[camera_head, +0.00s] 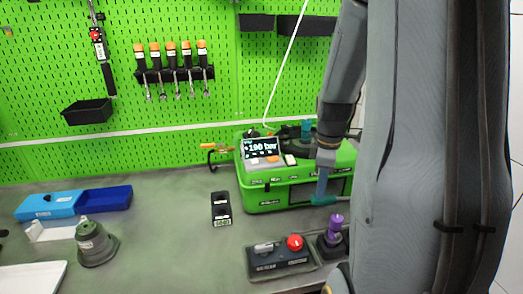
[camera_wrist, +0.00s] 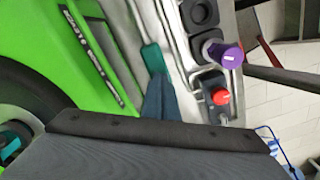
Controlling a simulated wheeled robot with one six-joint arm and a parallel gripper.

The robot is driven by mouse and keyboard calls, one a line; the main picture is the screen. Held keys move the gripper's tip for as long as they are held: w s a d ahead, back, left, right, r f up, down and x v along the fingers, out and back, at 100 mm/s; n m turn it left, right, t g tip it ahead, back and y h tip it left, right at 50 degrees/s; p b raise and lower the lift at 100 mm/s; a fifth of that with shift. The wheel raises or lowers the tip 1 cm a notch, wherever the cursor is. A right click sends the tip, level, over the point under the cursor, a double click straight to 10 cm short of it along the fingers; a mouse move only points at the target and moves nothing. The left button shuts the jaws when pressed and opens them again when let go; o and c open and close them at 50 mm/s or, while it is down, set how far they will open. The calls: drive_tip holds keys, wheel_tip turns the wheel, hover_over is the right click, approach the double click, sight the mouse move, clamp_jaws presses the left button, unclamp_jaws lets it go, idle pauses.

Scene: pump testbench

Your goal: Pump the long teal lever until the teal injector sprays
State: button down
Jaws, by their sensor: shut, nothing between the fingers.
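A teal piece, which looks like the end of the long teal lever (camera_head: 324,200), shows at the front of the green pump case (camera_head: 264,197). It also shows in the wrist view (camera_wrist: 152,57). Most of the lever is hidden. My gripper (camera_head: 322,182) points down at the case front, shut and empty, with its blue-grey fingers right at the teal piece. In the wrist view my gripper (camera_wrist: 158,88) overlaps its lower end; I cannot tell whether they touch. The display (camera_head: 261,149) appears to read 190 bar. No spray is visible.
A control box with a red button (camera_head: 295,243) and a purple-topped part (camera_head: 335,228) stand in front of the case. A black block (camera_head: 221,208) is left of it. My arm covers the right side.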

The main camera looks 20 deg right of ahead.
drive_tip(key=shift+s+d+r+p, duration=0.1)
drive_tip(key=shift+d+r+p, duration=0.05)
drive_tip(key=shift+r+p, duration=1)
drive_tip(key=shift+d+r+p, duration=0.15)
drive_tip(key=shift+r+p, duration=0.65)
drive_tip(key=shift+r, duration=0.6)
wheel_tip(320, 180, up, 6)
